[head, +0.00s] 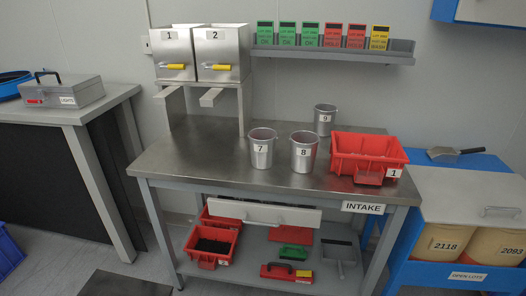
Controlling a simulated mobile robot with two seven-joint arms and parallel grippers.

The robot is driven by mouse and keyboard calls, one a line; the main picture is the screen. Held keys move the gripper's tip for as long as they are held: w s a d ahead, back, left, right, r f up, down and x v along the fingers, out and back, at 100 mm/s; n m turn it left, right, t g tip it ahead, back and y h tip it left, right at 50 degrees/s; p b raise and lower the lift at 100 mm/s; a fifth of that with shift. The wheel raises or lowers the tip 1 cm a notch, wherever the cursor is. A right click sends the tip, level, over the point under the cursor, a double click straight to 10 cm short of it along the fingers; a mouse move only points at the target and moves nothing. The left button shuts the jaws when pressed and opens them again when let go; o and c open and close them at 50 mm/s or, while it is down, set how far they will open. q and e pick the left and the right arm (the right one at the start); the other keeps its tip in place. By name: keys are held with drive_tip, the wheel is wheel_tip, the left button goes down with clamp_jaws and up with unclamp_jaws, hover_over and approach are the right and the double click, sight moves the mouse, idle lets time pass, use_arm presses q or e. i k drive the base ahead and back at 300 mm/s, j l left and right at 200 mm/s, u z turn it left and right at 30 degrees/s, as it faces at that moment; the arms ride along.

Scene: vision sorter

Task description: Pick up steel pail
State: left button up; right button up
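Three steel pails stand upright on the steel-topped intake table (210,165). The pail marked 7 (262,152) is nearest the table's middle. The pail marked 8 (303,155) stands just right of it, with a small gap. The pail marked 9 (325,122) stands farther back, near the wall. Whether the pails hold anything is too small to tell. Neither of my grippers shows in the head view.
A red bin (350,146) marked 1 sits right of pail 8. Two steel hoppers (200,55) with yellow handles stand at the back left. A shelf (385,55) of coloured cards hangs above. The table's front left is clear. A grey case (62,92) lies on the left bench.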

sight(263, 149)
drive_tip(key=l+u, duration=0.15)
drive_tip(key=u, duration=1.05)
drive_tip(key=l+u, duration=0.45)
drive_tip(key=k+l+u, duration=0.1)
drive_tip(key=l+u, duration=0.25)
drive_tip(key=u, duration=0.15)
drive_tip(key=k+l+u, duration=0.15)
drive_tip(key=l, duration=0.25)
drive_tip(key=k+l+u, duration=0.2)
drive_tip(key=k+l, duration=0.1)
drive_tip(key=l, duration=0.1)
